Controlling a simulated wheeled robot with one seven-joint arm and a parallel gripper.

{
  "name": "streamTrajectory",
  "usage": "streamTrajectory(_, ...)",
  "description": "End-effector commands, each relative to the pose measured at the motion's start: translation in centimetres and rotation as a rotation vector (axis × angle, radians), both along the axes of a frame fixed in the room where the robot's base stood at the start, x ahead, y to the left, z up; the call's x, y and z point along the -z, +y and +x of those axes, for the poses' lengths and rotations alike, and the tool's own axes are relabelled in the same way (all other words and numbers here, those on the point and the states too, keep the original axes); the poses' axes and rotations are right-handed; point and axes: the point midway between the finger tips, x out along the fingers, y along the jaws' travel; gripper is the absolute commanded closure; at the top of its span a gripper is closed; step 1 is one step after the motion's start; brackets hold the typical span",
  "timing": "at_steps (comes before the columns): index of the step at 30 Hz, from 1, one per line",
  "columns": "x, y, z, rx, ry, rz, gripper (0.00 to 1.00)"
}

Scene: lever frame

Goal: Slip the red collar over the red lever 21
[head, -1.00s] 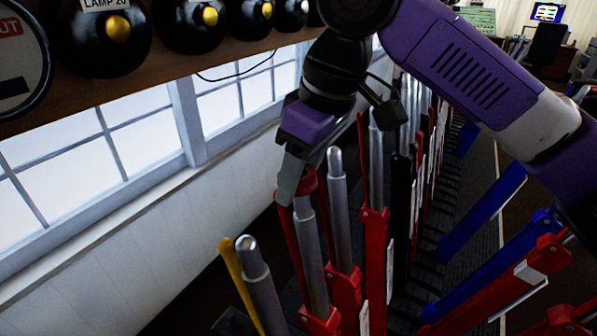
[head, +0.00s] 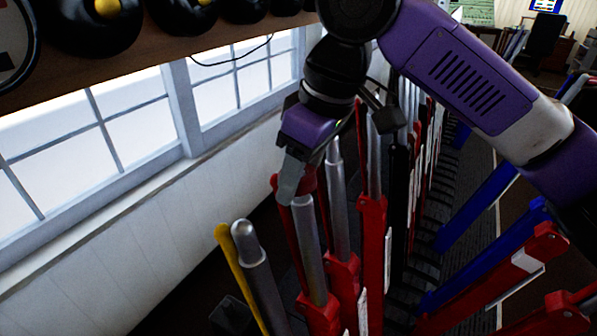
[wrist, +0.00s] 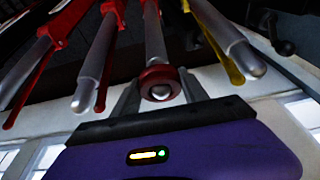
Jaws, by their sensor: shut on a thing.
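The red collar (head: 308,180) is held between the fingers of my gripper (head: 297,186), at the top end of a silver lever (head: 308,240) with a red base. In the wrist view the collar is a red ring (wrist: 157,72) between my two fingers (wrist: 158,98). The rounded tip of the lever (wrist: 153,35) shows within the ring, roughly centred. I cannot tell how far the tip passes through the ring. The finger nearest the head camera hides part of the collar. No number can be read on this lever.
A silver lever with a yellow handle (head: 228,250) stands close on the near side. Another red-based lever (head: 338,200) stands close on the far side, with several more beyond. Blue and red levers lean at right.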

Motion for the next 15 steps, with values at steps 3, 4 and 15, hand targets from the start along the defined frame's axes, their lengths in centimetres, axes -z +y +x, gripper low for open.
streamTrajectory(3, 0.37, -0.06, -0.03, 0.0, -0.001, 0.001, 0.85)
streamTrajectory(4, 0.45, -0.07, -0.04, 0.0, -0.001, 0.001, 0.85)
streamTrajectory(15, 0.94, -0.15, -0.09, 0.0, -0.001, 0.001, 0.85)
